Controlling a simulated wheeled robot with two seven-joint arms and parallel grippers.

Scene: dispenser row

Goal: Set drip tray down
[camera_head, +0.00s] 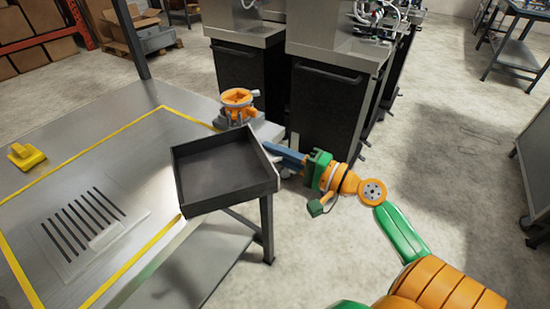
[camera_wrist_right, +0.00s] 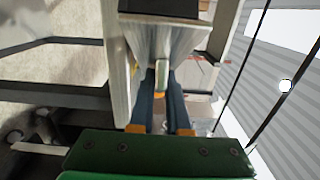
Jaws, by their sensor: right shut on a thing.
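The drip tray is a dark, shallow, square open box (camera_head: 222,172). It is over the right edge of the metal table (camera_head: 150,122), and appears raised above it. My right gripper (camera_head: 283,155) is shut on the tray's right side. In the right wrist view, the blue fingers (camera_wrist_right: 161,100) close on a light tab, and the pale tray wall (camera_wrist_right: 165,40) is just beyond them. The tray looks empty and hides part of the table edge. My left gripper is not in view.
A slotted plate (camera_head: 85,225) lies on the table inside a yellow tape outline, with a yellow block (camera_head: 26,156) at the left. An orange-topped fixture (camera_head: 237,100) stands behind the tray. Dark cabinets (camera_head: 322,110) stand beyond. The table's middle is clear.

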